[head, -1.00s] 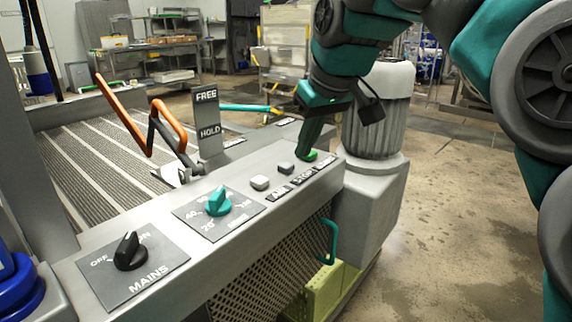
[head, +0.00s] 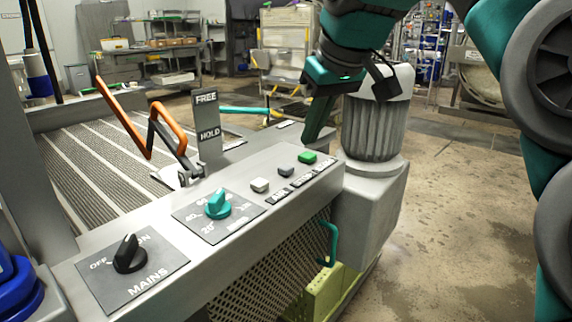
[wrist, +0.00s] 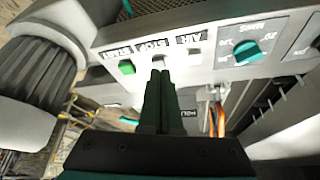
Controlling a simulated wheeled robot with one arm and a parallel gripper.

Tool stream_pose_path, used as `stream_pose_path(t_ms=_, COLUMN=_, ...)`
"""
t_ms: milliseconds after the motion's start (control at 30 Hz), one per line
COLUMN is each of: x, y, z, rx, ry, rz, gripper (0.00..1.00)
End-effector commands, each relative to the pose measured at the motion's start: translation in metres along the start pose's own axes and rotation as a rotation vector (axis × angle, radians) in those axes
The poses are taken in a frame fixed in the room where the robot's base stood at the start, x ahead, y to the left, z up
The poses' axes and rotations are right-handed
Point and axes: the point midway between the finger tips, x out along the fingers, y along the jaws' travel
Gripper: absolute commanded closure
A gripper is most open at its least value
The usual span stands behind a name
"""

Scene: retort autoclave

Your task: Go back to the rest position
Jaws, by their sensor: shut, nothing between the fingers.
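My gripper (head: 317,122) is shut and empty. In the head view it hangs above the far end of the grey control panel (head: 240,185), just behind the green button (head: 307,157). In the wrist view my gripper (wrist: 160,85) points toward the panel, and the green button (wrist: 126,67) is left of its tips. The button is clear of the fingers. A dark grey button (head: 285,171) and a white button (head: 260,185) lie in the same row. The teal dial (head: 218,203) and the black MAINS knob (head: 130,253) are nearer.
An orange-handled lever (head: 165,128) stands beside the FREE/HOLD plate (head: 207,118). A ribbed grey motor (head: 375,125) stands close right of my gripper. A teal handle (head: 331,243) sticks out from the panel's front. Open floor (head: 450,230) lies at right.

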Motion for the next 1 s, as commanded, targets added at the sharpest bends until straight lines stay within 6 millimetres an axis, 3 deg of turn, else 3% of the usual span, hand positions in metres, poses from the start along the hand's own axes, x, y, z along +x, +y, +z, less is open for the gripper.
stream_pose_path(t_ms=167, x=0.012, y=0.0, z=0.018, rx=0.019, ry=-0.038, rz=0.006, gripper=1.0)
stream_pose_path(t_ms=367, x=0.049, y=-0.001, z=0.077, rx=0.082, ry=-0.146, rz=0.025, gripper=1.0)
stream_pose_path(t_ms=667, x=0.106, y=-0.007, z=0.191, rx=0.226, ry=-0.316, rz=0.053, gripper=1.0)
stream_pose_path(t_ms=1000, x=0.159, y=-0.029, z=0.339, rx=0.442, ry=-0.506, rz=0.075, gripper=1.0)
